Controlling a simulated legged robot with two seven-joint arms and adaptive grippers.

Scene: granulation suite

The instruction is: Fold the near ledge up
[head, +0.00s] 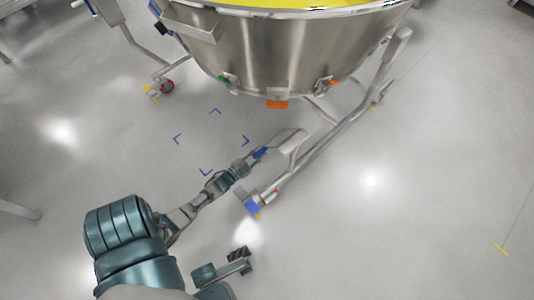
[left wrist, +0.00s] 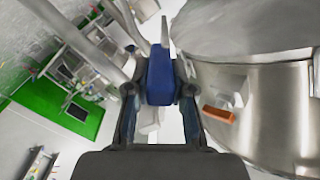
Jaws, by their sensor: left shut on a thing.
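The near ledge (head: 291,142) is a flat grey plate on the lower frame of the steel bowl's stand, with a blue grip (head: 260,153) at its left end. My left gripper (head: 251,160) reaches in from the lower left and is shut on that blue grip. In the left wrist view the blue grip (left wrist: 160,78) sits between the two dark fingers, and a thin grey edge stands beyond it. The fingers hide part of the grip.
The large steel bowl (head: 290,55) with yellow contents stands above the ledge, with orange tabs (head: 277,104) on its lower wall. A tubular frame leg (head: 345,125) runs beside the ledge. A blue caster part (head: 252,207) is near my gripper. The floor to the right is clear.

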